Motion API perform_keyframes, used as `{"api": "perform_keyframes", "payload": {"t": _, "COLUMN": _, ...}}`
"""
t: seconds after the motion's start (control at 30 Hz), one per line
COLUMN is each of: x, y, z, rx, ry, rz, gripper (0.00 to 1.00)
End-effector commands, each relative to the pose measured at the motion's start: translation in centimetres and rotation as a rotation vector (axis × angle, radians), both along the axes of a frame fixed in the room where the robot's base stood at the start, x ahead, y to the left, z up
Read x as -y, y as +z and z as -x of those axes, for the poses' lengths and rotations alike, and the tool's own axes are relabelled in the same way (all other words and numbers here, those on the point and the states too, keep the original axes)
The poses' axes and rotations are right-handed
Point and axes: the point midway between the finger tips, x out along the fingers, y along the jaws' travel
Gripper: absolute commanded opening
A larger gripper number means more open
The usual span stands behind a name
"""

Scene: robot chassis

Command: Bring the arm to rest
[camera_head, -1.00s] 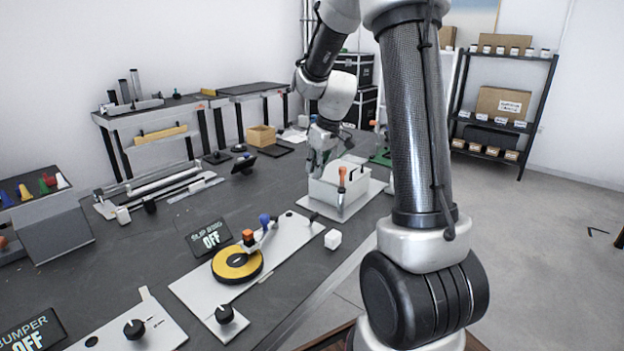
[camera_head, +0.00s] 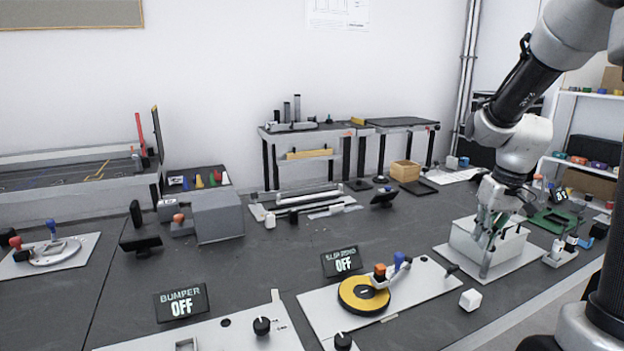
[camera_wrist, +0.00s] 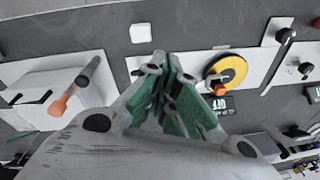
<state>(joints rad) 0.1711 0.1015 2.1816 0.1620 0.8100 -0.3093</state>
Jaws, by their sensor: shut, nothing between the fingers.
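My arm comes in from the upper right of the head view.
A white cube (camera_head: 470,299) sits on the dark bench. A yellow disc (camera_head: 363,295) on a white plate and the "SLIP RING OFF" display (camera_head: 341,262) stand left of the box. A wooden box (camera_head: 405,170) is behind. Bare bench lies around (camera_head: 250,275).

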Motion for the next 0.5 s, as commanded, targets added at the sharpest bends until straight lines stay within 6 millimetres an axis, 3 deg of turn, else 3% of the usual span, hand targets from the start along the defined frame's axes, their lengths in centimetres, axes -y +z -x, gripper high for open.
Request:
{"api": "perform_keyframes", "payload": {"t": 0.3, "x": -2.1, "y": 6.2, "z": 11.8, "rx": 0.025, "ry": -0.123, "rz": 0.065, "gripper": 0.0}}
{"api": "perform_keyframes", "payload": {"t": 0.4, "x": -2.6, "y": 7.6, "z": 15.2, "rx": 0.078, "ry": -0.122, "rz": 0.086, "gripper": 0.0}}
{"api": "perform_keyframes", "payload": {"t": 0.5, "x": -3.0, "y": 8.6, "z": 17.4, "rx": 0.149, "ry": -0.095, "rz": 0.1, "gripper": 0.0}}
